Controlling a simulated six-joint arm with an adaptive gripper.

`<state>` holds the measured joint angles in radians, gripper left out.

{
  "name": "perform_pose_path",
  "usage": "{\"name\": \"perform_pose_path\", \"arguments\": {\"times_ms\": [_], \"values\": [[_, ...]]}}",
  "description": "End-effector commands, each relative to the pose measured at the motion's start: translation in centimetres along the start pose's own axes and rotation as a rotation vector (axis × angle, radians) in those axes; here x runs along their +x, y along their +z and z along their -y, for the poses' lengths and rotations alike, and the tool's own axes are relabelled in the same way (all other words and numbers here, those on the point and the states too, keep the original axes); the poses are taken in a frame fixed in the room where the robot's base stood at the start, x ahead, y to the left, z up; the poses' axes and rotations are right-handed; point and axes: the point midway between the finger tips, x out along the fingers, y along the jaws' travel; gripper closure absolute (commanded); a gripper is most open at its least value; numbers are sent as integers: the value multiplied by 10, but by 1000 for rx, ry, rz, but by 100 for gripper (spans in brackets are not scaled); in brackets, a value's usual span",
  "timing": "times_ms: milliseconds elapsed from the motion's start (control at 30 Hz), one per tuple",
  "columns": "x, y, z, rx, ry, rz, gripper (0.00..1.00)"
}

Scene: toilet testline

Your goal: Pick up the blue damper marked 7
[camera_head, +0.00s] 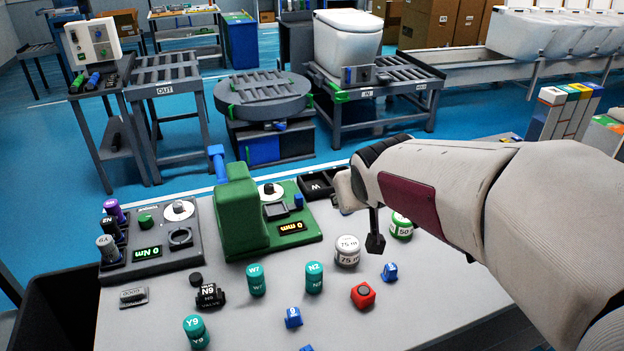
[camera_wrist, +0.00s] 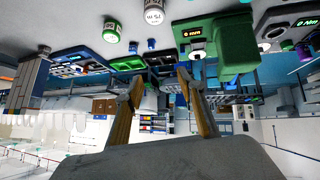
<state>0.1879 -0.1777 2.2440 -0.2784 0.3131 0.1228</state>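Several small blue parts stand on the grey table in the head view: one blue part (camera_head: 390,272) right of centre, another blue part (camera_head: 293,317) nearer the front, and a third blue part (camera_head: 307,348) cut by the bottom edge. They carry small white marks that I cannot read clearly, so I cannot tell which is the damper marked 7. My gripper (camera_head: 375,238) hangs above the table, behind the right-hand blue part and apart from it; one dark finger shows. In the wrist view my gripper (camera_wrist: 158,80) has its two fingers spread with nothing between them.
Near the blue parts stand a red part (camera_head: 363,295), a white 75 m container (camera_head: 347,251), a green-and-white container (camera_head: 401,227), teal cylinders (camera_head: 256,280) and a black N9 valve (camera_head: 209,295). A green gauge (camera_head: 240,215) stands behind them. The front right of the table is clear.

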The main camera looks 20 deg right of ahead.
Motion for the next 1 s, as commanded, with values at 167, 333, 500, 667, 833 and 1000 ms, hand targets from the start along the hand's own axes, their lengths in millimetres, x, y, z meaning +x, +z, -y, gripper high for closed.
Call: {"name": "perform_pose_path", "arguments": {"times_ms": [167,333,500,667,833,1000], "values": [[36,-21,-13,-6,14,-39,61],[69,-38,-24,-12,19,-78,61],[103,-51,-34,-21,17,-117,61],[135,-60,-43,-26,9,-153,61],[169,-65,-51,-32,-6,-190,61],[203,-66,-58,-36,-27,-225,61]]}}
